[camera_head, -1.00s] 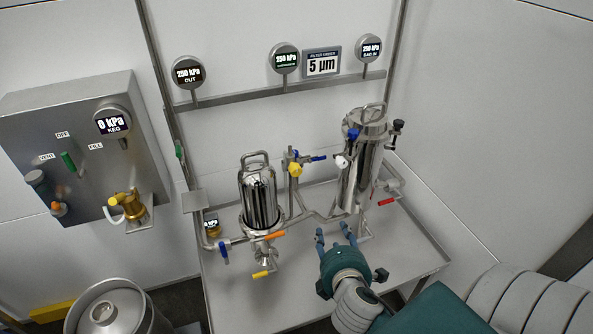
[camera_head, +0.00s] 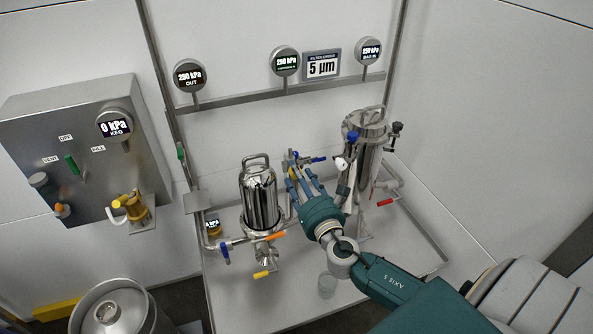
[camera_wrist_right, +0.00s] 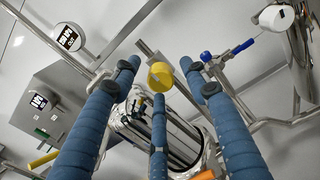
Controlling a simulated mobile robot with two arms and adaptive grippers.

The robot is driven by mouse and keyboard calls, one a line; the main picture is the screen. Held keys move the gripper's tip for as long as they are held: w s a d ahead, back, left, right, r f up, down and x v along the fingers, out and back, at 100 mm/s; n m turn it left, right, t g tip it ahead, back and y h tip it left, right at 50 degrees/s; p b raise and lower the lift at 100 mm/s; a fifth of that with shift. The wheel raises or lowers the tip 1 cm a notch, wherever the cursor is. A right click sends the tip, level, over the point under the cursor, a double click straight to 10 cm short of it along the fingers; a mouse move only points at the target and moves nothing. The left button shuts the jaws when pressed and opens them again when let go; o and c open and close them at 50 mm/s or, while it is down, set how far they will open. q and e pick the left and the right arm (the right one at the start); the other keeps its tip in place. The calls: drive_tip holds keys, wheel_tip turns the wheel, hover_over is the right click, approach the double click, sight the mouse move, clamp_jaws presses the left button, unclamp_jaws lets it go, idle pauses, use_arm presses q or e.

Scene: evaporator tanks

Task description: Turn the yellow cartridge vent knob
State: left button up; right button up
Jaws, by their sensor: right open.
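The yellow vent knob (camera_wrist_right: 160,76) shows in the right wrist view as a round yellow cap, among the tips of my right gripper's three blue fingers. The fingers are spread around it in that picture; whether any touches it I cannot tell. In the head view the knob is hidden behind the fingers. My right gripper (camera_head: 299,175) is open and empty, reaching up and left between the two steel housings. The cartridge housing (camera_head: 260,198) is just left of it and also shows behind the fingers in the wrist view (camera_wrist_right: 180,140). My left gripper is not in view.
A blue-handled valve (camera_head: 318,159) sits right beside the fingertips. The taller steel housing (camera_head: 364,165) stands to the right, close to my wrist. An orange handle (camera_head: 272,237) and a yellow lever (camera_head: 262,274) are lower left. The front of the steel table (camera_head: 300,305) is mostly clear.

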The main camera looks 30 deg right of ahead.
drive_tip(key=shift+x, duration=0.8)
clamp_jaws()
